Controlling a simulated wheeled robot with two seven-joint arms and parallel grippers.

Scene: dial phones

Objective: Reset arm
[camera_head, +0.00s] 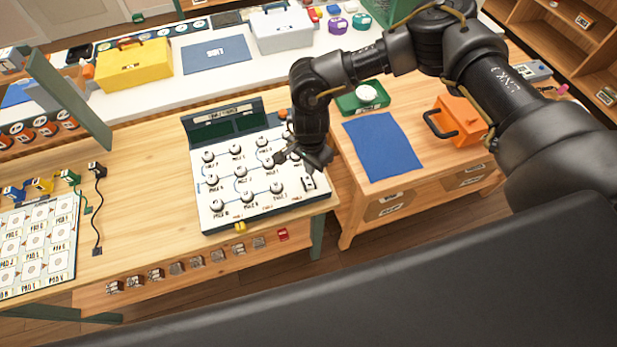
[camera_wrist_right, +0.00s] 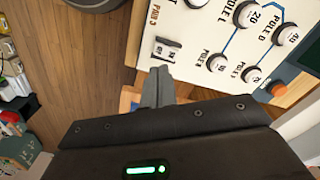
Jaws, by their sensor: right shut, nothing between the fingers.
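My right gripper (camera_head: 281,158) hangs over the right part of the white dial panel (camera_head: 225,212) in the head view. Its fingers are closed together with nothing between them, and they also show in the right wrist view (camera_wrist_right: 160,88). The panel carries several round dials joined by blue lines, with a dark green display board (camera_head: 224,125) at its back. A small switch block (camera_wrist_right: 167,48) on the panel lies beside the fingertips in the wrist view. I cannot tell whether the fingers touch the panel. My left gripper is not in view.
A white pad board (camera_head: 37,243) lies at left. A yellow toolbox (camera_head: 134,66) stands on the back counter.

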